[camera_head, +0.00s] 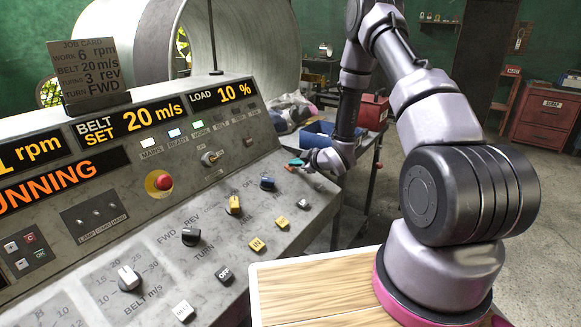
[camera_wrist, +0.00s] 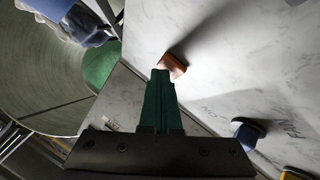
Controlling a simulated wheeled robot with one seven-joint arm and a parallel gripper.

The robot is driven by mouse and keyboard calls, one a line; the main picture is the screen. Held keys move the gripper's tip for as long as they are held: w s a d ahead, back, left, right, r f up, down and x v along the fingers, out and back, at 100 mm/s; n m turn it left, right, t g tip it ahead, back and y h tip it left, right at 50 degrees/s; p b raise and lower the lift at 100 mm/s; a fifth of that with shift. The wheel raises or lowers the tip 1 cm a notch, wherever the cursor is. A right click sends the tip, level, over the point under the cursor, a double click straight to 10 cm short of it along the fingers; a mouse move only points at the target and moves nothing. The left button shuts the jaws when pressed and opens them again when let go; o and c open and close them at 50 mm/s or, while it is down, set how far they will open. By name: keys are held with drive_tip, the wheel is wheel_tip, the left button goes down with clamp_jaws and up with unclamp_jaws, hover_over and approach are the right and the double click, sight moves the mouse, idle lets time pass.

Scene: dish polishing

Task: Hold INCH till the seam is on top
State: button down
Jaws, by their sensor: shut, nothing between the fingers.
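My gripper (camera_head: 294,162) is at the right end of the grey control console (camera_head: 120,230). In the wrist view its green fingers (camera_wrist: 160,76) are shut, with nothing between them. Their tips are at an orange-red button (camera_wrist: 174,66); I cannot tell whether they press it. Its label is hidden, so I cannot confirm it is INCH. The large metal drum (camera_head: 250,55) stands behind the console, and its curved greenish surface (camera_wrist: 50,75) shows in the wrist view.
The console display (camera_head: 125,122) reads "RUNNING", belt set 20 m/s, load 10%. A blue bin (camera_head: 318,135) is behind my gripper.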

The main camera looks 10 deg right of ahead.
drive_tip(key=shift+r, duration=0.1)
drive_tip(key=shift+s+d+r, duration=0.2)
drive_tip(key=shift+d+r, duration=0.05)
drive_tip(key=shift+r, duration=0.5)
drive_tip(key=shift+r, duration=0.1)
drive_tip(key=shift+s+d+r, duration=0.2)
drive_tip(key=shift+r, duration=0.55)
drive_tip(key=shift+s+d+r, duration=0.2)
drive_tip(key=shift+r, duration=0.6)
drive_tip(key=shift+s+d+r, duration=0.2)
drive_tip(key=shift+r, duration=0.55)
